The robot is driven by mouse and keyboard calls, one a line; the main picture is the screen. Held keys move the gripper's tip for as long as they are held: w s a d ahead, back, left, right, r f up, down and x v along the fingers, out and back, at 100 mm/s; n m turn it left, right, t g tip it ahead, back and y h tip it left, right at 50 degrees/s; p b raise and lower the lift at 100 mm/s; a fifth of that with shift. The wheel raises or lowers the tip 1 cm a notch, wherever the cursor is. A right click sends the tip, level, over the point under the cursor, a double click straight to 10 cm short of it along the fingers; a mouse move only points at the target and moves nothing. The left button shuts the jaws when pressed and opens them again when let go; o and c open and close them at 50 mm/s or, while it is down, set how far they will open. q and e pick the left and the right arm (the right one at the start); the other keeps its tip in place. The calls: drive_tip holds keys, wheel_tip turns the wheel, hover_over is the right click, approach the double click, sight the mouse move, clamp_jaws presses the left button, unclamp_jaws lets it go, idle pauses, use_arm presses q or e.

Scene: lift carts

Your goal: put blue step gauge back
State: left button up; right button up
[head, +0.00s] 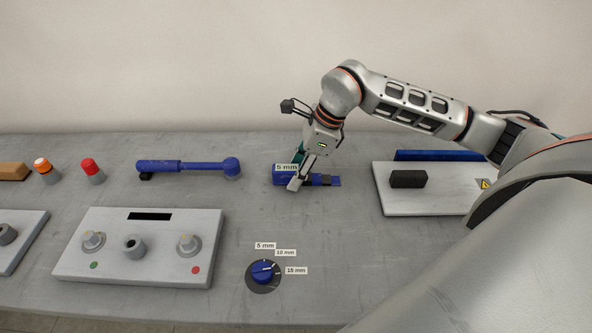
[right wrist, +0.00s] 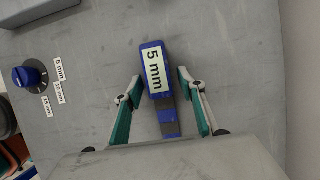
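The blue step gauge (head: 325,181) lies flat on the grey table near the middle, with a white "5 mm" label at its wide end and a darker patch along its narrow part. In the right wrist view the gauge (right wrist: 168,112) points up the picture between the fingers. My right gripper (head: 297,171) is over the gauge, partly covering it in the head view. Its two fingers (right wrist: 159,78) are spread on either side of the gauge, with a gap at each side, and it holds nothing. My left gripper is not in view.
A blue dial (head: 263,271) with millimetre labels is in front. A blue wrench-like tool (head: 190,167) lies left of the gauge. A white button panel (head: 140,265) stands front left. A white plate (head: 400,206) with a black block (head: 408,179) is at right.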

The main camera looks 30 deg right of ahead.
sight(315, 178)
drive_tip(key=shift+r, duration=0.15)
drive_tip(key=shift+d+r, duration=0.1)
drive_tip(key=shift+r, duration=0.2)
drive_tip(key=v, duration=1.1)
drive_tip(key=shift+r, duration=0.25)
drive_tip(key=shift+s, duration=0.15)
